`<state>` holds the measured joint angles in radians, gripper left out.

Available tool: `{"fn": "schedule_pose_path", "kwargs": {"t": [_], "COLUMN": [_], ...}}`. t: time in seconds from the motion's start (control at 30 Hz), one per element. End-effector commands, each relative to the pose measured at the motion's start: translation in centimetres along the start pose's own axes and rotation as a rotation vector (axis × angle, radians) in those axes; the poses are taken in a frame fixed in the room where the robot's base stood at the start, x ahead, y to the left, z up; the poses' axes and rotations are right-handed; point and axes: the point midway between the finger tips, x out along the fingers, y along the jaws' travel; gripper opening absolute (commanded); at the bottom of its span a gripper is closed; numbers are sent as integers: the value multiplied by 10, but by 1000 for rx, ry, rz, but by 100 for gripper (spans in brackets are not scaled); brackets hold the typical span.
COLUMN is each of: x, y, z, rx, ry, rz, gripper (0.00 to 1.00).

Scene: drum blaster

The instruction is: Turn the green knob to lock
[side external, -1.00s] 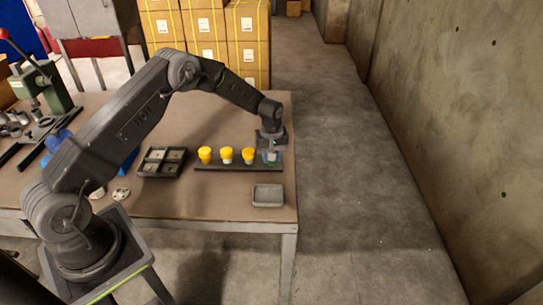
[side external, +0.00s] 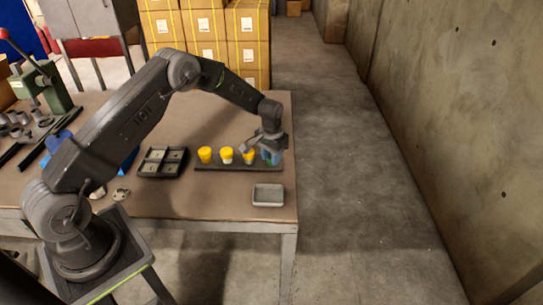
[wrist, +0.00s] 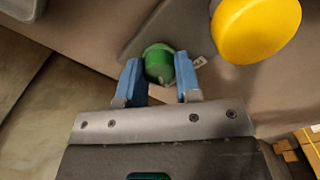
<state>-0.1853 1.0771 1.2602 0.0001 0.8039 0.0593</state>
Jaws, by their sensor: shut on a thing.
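The green knob (wrist: 159,64) sits at the end of a dark strip that also carries yellow knobs. In the wrist view it lies between the blue fingertips of my gripper (wrist: 160,82), which is shut on it. In the side view my gripper (side external: 270,154) points down at the right end of the strip and hides most of the green knob. A yellow knob (wrist: 256,28) stands close beside the green one in the wrist view. A small pale tag shows beside the green knob.
The dark strip (side external: 215,168) runs along the table (side external: 180,203) with several yellow knobs. A grey tray (side external: 268,195) lies in front of my gripper near the table's right edge. A dark divided tray (side external: 162,162) lies to the left.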

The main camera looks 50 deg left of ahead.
Motion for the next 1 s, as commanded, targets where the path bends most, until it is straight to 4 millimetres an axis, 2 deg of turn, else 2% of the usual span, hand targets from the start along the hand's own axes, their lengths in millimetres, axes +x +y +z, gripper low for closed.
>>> {"fn": "schedule_pose_path", "kwargs": {"t": [0.33,0.83,0.87,1.0], "x": [1,1,1,1], "y": [0,0,0,0], "z": [0,0,0,0], "rx": [125,144,144,143], "ry": [-1,-2,-2,-2], "rz": [0,0,0,0], "gripper": [8,8,32,46]}}
